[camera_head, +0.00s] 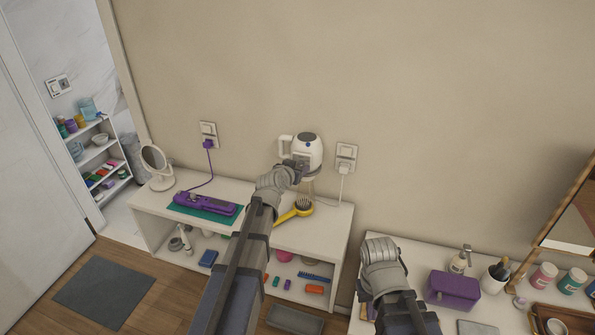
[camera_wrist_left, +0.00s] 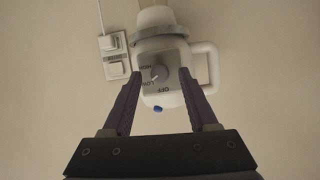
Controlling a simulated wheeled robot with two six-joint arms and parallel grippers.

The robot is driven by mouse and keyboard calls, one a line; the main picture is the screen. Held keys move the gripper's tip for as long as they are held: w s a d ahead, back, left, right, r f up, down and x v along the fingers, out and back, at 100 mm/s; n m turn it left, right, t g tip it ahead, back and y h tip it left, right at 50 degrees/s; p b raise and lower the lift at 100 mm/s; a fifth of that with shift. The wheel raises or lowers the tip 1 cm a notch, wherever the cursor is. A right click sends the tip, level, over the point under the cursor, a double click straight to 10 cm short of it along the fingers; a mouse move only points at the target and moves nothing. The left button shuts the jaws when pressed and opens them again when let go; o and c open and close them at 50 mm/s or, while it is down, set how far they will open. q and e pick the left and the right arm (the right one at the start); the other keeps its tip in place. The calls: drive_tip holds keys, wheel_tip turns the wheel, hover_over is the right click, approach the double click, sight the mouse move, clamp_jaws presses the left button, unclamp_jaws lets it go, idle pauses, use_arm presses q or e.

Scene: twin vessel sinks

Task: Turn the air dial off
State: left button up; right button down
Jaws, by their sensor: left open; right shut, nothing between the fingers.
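The air dial (camera_wrist_left: 159,74) is a grey round knob on a white wall-mounted hair dryer unit (camera_wrist_left: 170,57). Its pale pointer mark slants down-left toward LOW, and OFF is printed below it. In the head view the white unit (camera_head: 307,147) hangs on the wall, its dial hidden. My left gripper (camera_head: 299,167) is in front of it; in the left wrist view its dark fingers are open, one on each side of the dial, apart from it. Contact with the unit cannot be told. My right gripper (camera_head: 379,265) is low at right, over the right-hand counter, shut and empty; its fingertips are hard to make out.
Below stands a white shelf table (camera_head: 325,226) with a yellow brush (camera_head: 295,210) and a purple straightener (camera_head: 203,205). A purple box (camera_head: 453,289) stands by my right arm. The wall above is clear.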

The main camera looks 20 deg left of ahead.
use_arm(q)
drive_tip(key=shift+w, duration=0.1)
clamp_jaws()
idle(0.4)
